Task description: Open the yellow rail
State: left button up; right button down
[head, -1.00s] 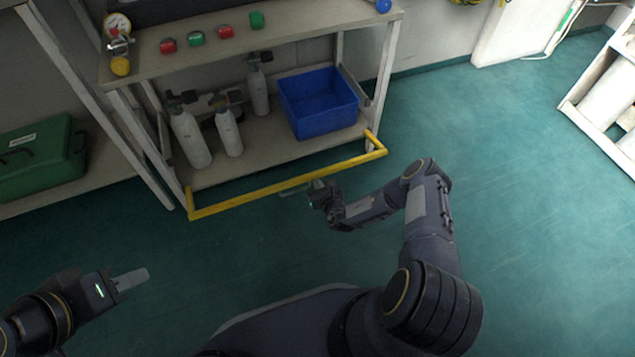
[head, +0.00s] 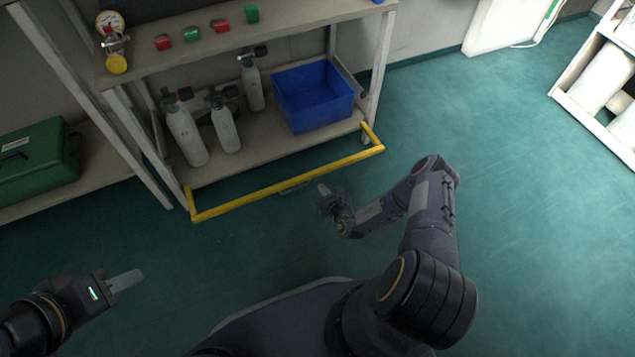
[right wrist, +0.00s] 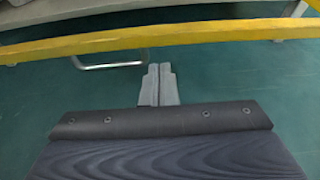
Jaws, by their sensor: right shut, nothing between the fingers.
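The yellow rail (head: 285,183) runs across the front of the lower shelf of the bench, with a short arm back to the shelf at each end. A small grey handle (head: 293,188) hangs at its lower edge near the middle. In the right wrist view the rail (right wrist: 200,33) crosses the top and the handle (right wrist: 108,66) shows below it, left of the fingers. My right gripper (head: 322,190) is shut and empty, just in front of the rail and right of the handle; its fingertips (right wrist: 159,68) touch nothing visible. My left gripper (head: 126,281) is far from the rail; its jaw opening is unclear.
Behind the rail, grey cylinders (head: 186,137) and a blue bin (head: 312,98) stand on the lower shelf. A green case (head: 38,160) sits on a shelf at left. A white rack (head: 595,125) stands at right. The green floor in front of the rail is clear.

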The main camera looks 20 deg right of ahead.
jog(key=p+v, duration=0.1)
jog(key=v, duration=0.1)
jog(key=r+v, duration=0.1)
jog(key=v, duration=0.2)
jog(key=shift+w+f+p, duration=0.1)
jog(key=shift+w+p, duration=0.15)
jog(key=shift+p, duration=0.1)
